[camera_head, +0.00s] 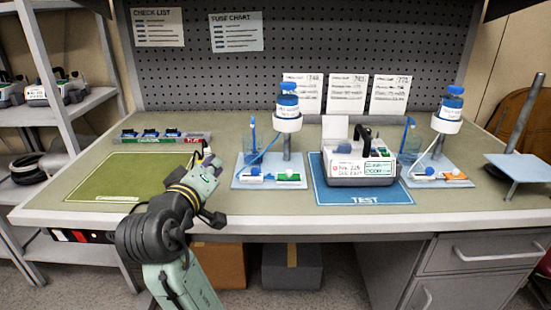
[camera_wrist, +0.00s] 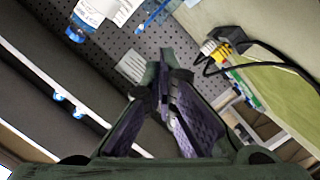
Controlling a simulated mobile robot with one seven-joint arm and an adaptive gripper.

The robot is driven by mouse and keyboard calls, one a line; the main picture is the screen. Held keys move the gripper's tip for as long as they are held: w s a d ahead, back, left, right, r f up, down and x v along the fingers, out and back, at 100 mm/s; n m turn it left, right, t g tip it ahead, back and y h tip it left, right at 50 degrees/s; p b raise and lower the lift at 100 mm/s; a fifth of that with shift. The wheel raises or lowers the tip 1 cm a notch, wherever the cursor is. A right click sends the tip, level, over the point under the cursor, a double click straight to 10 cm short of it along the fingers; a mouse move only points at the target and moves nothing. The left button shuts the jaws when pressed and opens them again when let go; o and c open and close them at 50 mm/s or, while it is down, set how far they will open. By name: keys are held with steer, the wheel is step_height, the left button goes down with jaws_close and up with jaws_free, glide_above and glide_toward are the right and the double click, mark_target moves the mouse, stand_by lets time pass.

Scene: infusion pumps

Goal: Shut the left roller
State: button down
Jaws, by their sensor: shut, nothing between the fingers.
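The left roller (camera_head: 254,171) is a small blue wheel on a white clamp, on the left pale-blue board (camera_head: 240,184) in the head view. A blue tube (camera_head: 267,148) runs down to it from the bottle (camera_head: 288,105) above. I cannot tell how far the roller is turned. My gripper (camera_wrist: 165,82) is shut and empty in the wrist view, its dark fingers meeting at the tips. In the head view, my arm's end is left of the board, apart from the roller, and its fingers are hard to make out. The roller is not recognisable in the wrist view.
A grey pump (camera_head: 360,170) stands on the blue TEST mat (camera_head: 365,196). A similar station with a bottle (camera_head: 448,108) is further right. A yellow-and-black plug with a cable (camera_wrist: 220,48) lies near the green mat (camera_head: 120,180), which is mostly bare. A pegboard (camera_head: 190,80) stands behind.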

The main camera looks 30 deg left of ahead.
steer(key=p, duration=0.3)
glide_above(255, 172)
steer(key=s+a, duration=0.4)
steer(key=s, duration=0.1)
step_height(255, 172, down, 2)
steer(key=shift+w+d+h, duration=0.1)
steer(key=shift+h, duration=0.2)
steer(key=shift+w+d+f, duration=0.4)
steer(key=shift+w+f, duration=0.05)
steer(key=shift+f, duration=0.15)
steer(key=shift+w+d+f, duration=0.35)
steer(key=shift+w+f, duration=0.05)
steer(key=shift+f, duration=0.2)
steer(key=shift+w+d+f, duration=0.2)
steer(key=shift+d+f, duration=0.15)
steer(key=shift+f, duration=0.05)
